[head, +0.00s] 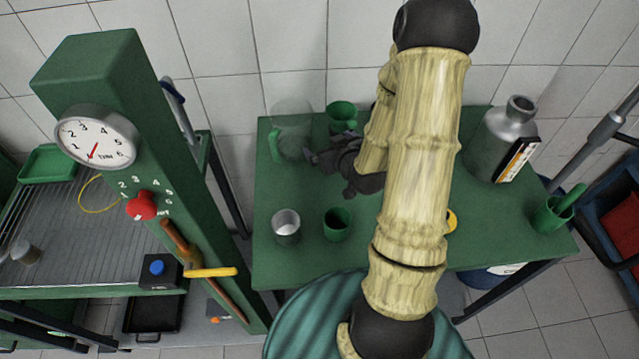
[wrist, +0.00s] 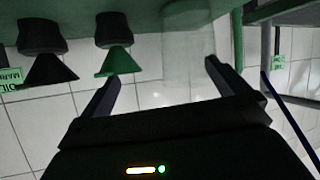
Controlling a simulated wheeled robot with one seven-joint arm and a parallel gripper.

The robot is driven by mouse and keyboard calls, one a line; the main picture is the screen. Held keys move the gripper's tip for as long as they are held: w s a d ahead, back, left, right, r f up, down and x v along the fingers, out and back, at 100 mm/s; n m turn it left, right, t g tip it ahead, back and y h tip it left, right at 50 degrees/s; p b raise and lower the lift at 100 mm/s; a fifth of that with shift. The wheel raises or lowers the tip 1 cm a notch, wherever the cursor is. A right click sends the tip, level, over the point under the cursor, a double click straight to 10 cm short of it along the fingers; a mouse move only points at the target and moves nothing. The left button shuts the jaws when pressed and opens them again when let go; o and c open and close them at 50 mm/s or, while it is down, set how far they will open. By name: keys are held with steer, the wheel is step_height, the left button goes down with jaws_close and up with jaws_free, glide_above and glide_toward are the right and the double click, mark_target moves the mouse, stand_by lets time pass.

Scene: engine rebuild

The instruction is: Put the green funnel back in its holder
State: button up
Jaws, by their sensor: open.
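The green funnel (head: 341,115) is at the back of the green table, mouth up, just beyond my gripper (head: 314,160). In the wrist view, which looks upside down, the green funnel (wrist: 116,60) has its narrow end in a dark round holder (wrist: 112,27). It appears seated there, though the stem is hidden. My gripper (wrist: 160,72) is open, with nothing between its fingers. The green funnel shows beyond the left finger, apart from it as far as I can tell.
A dark funnel (wrist: 48,70) is in a similar holder beside the green one. A clear jug (head: 292,130) stands left of my gripper. A metal cup (head: 286,226) and green cup (head: 337,224) are in front; a metal bottle (head: 500,145) stands right.

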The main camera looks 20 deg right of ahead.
steer(key=s+a+r+g, duration=0.3)
steer(key=s+a+g, duration=0.1)
steer(key=s, duration=0.4)
steer(key=s+a+r+m+g, duration=0.1)
steer(key=s+a+r+g, duration=0.3)
steer(key=s, duration=0.4)
steer(key=shift+s+a+r+g, duration=0.15)
steer(key=shift+s+a+g, duration=0.1)
steer(key=shift+a+g, duration=0.65)
steer(key=shift+d, duration=0.1)
steer(key=shift+c, duration=0.4)
